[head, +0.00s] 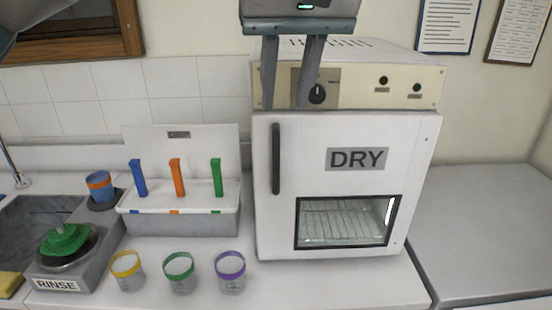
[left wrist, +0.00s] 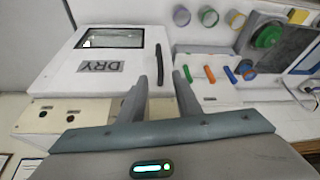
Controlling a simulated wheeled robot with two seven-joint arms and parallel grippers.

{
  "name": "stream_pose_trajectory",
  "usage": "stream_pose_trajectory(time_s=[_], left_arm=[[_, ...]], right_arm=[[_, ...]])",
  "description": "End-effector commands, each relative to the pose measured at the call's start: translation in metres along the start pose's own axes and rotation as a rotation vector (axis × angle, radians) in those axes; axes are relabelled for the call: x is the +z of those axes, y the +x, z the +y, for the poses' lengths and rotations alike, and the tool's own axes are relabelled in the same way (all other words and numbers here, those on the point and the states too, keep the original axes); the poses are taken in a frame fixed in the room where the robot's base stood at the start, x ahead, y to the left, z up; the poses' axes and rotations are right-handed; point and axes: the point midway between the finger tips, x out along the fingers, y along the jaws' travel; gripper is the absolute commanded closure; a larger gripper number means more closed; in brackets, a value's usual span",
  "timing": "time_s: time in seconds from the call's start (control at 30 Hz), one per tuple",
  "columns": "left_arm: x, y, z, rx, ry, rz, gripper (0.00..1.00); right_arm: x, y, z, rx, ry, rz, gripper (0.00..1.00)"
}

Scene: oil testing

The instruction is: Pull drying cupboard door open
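The drying cupboard (head: 347,75) is a white box with a cream control panel. Its white door (head: 290,225), marked DRY and with a small window low on the right, looks shut. The dark upright door handle (head: 276,158) is near the door's left edge. My left gripper (head: 286,104) comes down in front of the control panel, above the handle, with its two fingers apart and nothing between them. In the left wrist view the open fingers (left wrist: 159,77) point towards the handle (left wrist: 159,63), which shows beyond their gap. My right gripper is not in view.
Left of the cupboard stands a rack (head: 185,222) with blue, orange and green strips. Several glass cups, one with a purple rim (head: 230,272), stand in front. A RINSE unit (head: 62,270) and sink are farther left. A grey worktop (head: 490,235) to the right is clear.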

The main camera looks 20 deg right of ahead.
Motion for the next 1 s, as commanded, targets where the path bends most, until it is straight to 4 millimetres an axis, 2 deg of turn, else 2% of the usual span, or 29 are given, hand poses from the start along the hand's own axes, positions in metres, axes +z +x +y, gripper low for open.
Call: stream_pose_trajectory(time_s=[0.27, 0.47, 0.7, 1.0], left_arm=[[0.0, 0.002, 0.0, 0.001, 0.0, -0.002, 0.69], [0.0, 0.011, 0.0, 0.0, 0.0, -0.003, 0.69], [0.0, 0.041, 0.0, 0.001, 0.0, -0.004, 0.69], [0.0, 0.094, 0.0, 0.002, -0.001, -0.005, 0.69]], right_arm=[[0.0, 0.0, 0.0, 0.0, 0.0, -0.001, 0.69], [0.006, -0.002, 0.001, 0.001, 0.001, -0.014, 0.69], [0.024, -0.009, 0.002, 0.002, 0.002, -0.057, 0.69], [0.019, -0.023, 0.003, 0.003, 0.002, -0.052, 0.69]])
